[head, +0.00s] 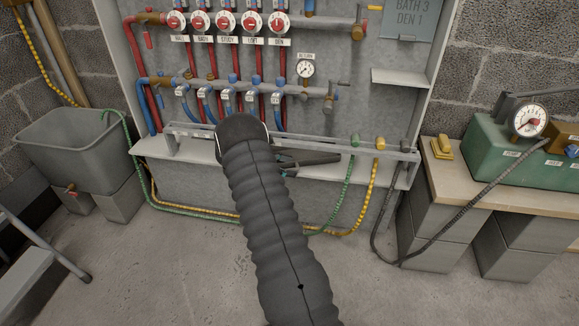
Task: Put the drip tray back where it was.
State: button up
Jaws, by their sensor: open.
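No loose tray shows plainly in the head view. A long pale grey ledge (206,156) with a raised rail (345,149) runs along the bottom of the manifold cabinet; I cannot tell whether the drip tray is part of it. My dark arm reaches up the middle and hides part of the ledge. My gripper (318,160) shows to the right of the arm's end, its fingers pointing right, in front of the rail. It is open, and I see nothing held in it.
Red-dialled valves (226,22) and blue valves (228,98) fill the cabinet. A grey tub (75,150) stands left on blocks. A bench (500,185) with a green pump box (490,150) stands right. Green and yellow hoses (372,190) hang down. A step (25,275) is at lower left.

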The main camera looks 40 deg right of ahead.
jog(key=v, duration=1.3)
jog(key=shift+a+r, duration=0.15)
jog(key=shift+r, duration=0.05)
jog(key=shift+w, duration=0.1)
